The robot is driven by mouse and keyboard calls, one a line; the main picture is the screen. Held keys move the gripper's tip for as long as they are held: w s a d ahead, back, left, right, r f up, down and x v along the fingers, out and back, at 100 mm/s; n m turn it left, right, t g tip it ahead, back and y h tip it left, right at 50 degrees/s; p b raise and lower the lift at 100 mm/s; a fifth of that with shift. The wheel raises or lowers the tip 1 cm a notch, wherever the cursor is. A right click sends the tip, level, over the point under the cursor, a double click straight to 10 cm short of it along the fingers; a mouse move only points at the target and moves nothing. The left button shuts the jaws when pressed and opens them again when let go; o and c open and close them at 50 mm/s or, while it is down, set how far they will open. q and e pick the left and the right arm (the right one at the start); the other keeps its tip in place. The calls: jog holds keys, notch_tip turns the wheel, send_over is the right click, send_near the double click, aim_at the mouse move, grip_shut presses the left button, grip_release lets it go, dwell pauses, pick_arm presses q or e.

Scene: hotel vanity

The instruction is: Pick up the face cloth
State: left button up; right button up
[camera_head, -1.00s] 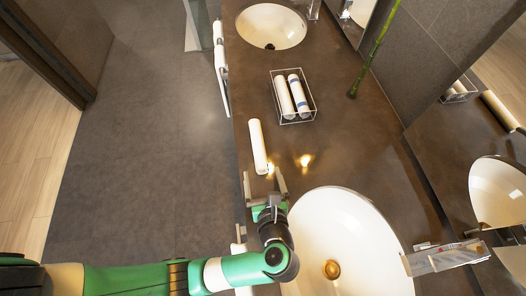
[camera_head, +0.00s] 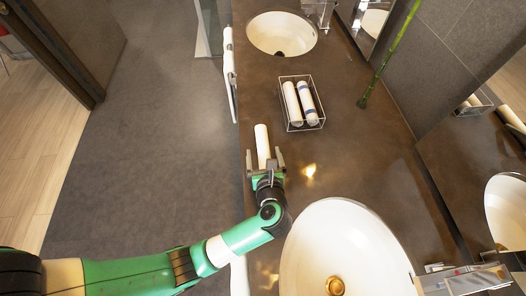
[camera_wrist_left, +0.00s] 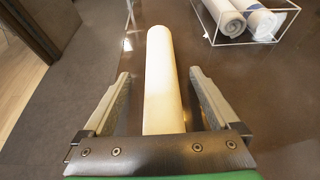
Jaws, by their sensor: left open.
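The face cloth (camera_head: 262,143) is a white roll lying on the brown counter near its left edge. It also shows in the left wrist view (camera_wrist_left: 162,75), lengthwise between the fingers. My left gripper (camera_head: 264,160) is open at the near end of the roll, with one finger on each side of it. In the left wrist view my left gripper (camera_wrist_left: 163,90) shows a gap between the roll and each finger. The near end of the roll is hidden behind the gripper body. My right gripper is not in view.
A clear-walled tray (camera_head: 301,128) with two rolled towels stands on the counter (camera_head: 355,165) beyond and right of the roll. One sink (camera_head: 340,250) is close on the right, another (camera_head: 281,35) far back. A green stalk (camera_head: 388,58) stands at the right.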

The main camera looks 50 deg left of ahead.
aim_at(263, 154)
pick_arm(q)
jog(key=shift+w+a+f, duration=0.1)
jog(key=shift+a, duration=0.1)
jog(key=shift+d, duration=0.1)
jog(key=c, duration=1.4)
jog(key=shift+r, duration=0.35)
jog(key=r+p, duration=0.1)
jog(key=r, duration=0.1)
jog(key=r+p, duration=0.1)
jog(key=r, duration=0.1)
jog(key=shift+s+d+p, duration=0.2)
jog(key=shift+s+p, duration=0.15)
jog(key=s+r, duration=0.1)
jog(key=s+d+r+p, duration=0.1)
jog(key=r, duration=0.1)
jog(key=s+d+r+p, duration=0.1)
jog(key=shift+s+r, duration=0.25)
jog(key=shift+r, duration=0.15)
jog(key=s+d+r, duration=0.1)
jog(key=s, duration=0.1)
jog(key=s+d+r+p, duration=0.1)
jog(key=s, duration=0.2)
jog(key=s+d+r+p, duration=0.1)
jog(key=s+d, duration=0.1)
jog(key=s, duration=0.1)
jog(key=shift+s+d+r, duration=0.1)
jog(key=shift+r, duration=0.15)
